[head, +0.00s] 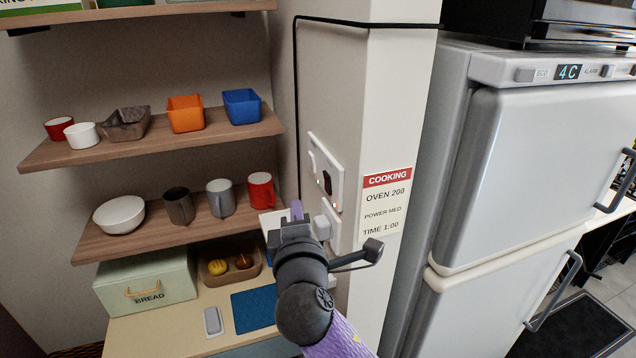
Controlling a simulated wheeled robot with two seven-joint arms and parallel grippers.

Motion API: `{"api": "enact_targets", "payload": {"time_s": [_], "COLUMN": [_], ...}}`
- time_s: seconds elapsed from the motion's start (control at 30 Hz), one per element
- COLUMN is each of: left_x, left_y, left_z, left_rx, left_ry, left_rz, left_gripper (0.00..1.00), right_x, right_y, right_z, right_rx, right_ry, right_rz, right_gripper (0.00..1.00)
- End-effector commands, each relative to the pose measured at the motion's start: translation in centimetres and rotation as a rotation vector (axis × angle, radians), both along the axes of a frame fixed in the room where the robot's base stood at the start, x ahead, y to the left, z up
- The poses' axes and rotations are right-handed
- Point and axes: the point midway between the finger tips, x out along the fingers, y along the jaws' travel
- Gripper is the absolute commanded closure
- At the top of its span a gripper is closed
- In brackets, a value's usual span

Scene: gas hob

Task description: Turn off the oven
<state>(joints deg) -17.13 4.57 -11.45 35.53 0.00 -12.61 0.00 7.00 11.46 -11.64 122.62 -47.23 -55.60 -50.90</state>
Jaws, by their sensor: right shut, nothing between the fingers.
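No oven is clearly identifiable in the head view. A white wall switch plate (318,153) is on the side of the pillar, with a dark switch (327,182) and small red lights. Below it is another white plate with a plug or knob (322,227), partly hidden by my right gripper. My right gripper (296,209) is shut and empty, with purple fingertips pointing up, left of and in front of the lower plate in the picture. Whether it touches anything cannot be told. A "COOKING" sign (388,202) reads oven 200, power med, time 1:00. My left gripper is not in view.
Shelves (160,142) with bowls and mugs stand at left. Below are a bread box (146,289), a basket (230,262) and a blue mat (254,309). A fridge (545,170) stands at right, with a dark appliance (500,22) on top. A black cable (295,90) runs along the pillar.

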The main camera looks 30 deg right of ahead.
Motion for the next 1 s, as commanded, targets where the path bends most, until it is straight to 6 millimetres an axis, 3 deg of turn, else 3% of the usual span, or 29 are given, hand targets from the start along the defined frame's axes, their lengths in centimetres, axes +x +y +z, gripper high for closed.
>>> {"api": "enact_targets", "payload": {"time_s": [0.23,0.5,0.87,1.0], "left_x": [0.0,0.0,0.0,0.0], "left_y": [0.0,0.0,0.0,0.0], "left_z": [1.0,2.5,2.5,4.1], "left_rx": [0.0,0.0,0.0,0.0], "left_ry": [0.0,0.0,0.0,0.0], "left_rz": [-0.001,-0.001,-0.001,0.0], "left_gripper": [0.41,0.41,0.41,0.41], "right_x": [4.8,3.8,3.7,3.5], "right_y": [-2.6,-6.0,-6.3,-7.2], "right_z": [0.4,0.7,0.6,1.3], "right_rx": [-0.001,0.001,0.001,0.109], "right_ry": [-0.001,0.002,0.0,-0.025], "right_rz": [-0.002,0.0,0.0,-0.001], "right_gripper": [1.0,1.0,1.0,1.0]}}
